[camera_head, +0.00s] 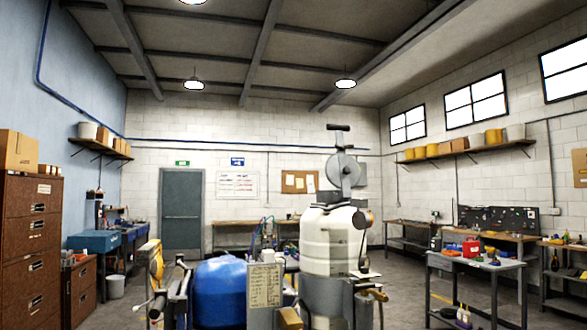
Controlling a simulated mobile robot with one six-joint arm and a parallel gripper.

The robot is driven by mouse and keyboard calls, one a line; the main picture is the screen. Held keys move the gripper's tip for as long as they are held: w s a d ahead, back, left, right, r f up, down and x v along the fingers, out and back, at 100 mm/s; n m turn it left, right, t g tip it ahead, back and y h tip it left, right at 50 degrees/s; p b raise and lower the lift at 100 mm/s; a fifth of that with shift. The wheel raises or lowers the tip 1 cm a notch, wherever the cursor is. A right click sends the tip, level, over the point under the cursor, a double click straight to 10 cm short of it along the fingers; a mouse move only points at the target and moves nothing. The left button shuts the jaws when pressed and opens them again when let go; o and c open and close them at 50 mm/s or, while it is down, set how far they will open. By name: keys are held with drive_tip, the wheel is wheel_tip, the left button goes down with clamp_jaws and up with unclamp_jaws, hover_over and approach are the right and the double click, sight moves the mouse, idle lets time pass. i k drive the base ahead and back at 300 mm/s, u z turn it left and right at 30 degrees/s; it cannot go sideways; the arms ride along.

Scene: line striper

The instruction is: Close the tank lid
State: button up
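A tall, off-white ribbed tank (331,243) stands upright right of centre, among the parts of a machine. A round grey plate (342,169) stands up above the tank's top, and I take it to be the raised tank lid. A dark crossbar (338,127) on a short stem sits over the plate. The tank's opening is not visible from this low angle, and the hinge is too small to make out. My gripper is not in view.
A blue rounded tank (221,292) and a clipboard-like panel (264,285) stand left of the white tank. A yellow part (151,265) stands farther left. A workbench (475,266) is at the right, with grey floor (405,290) between it and the machine.

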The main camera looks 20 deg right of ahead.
sight(342, 171)
drive_tip(key=k, duration=0.55)
drive_tip(key=z, duration=0.6)
drive_tip(key=i, duration=0.5)
drive_tip(key=z, duration=0.6)
drive_tip(key=i, duration=0.95)
drive_tip(key=u, duration=0.4)
drive_tip(key=i, duration=0.95)
drive_tip(key=u, duration=0.8)
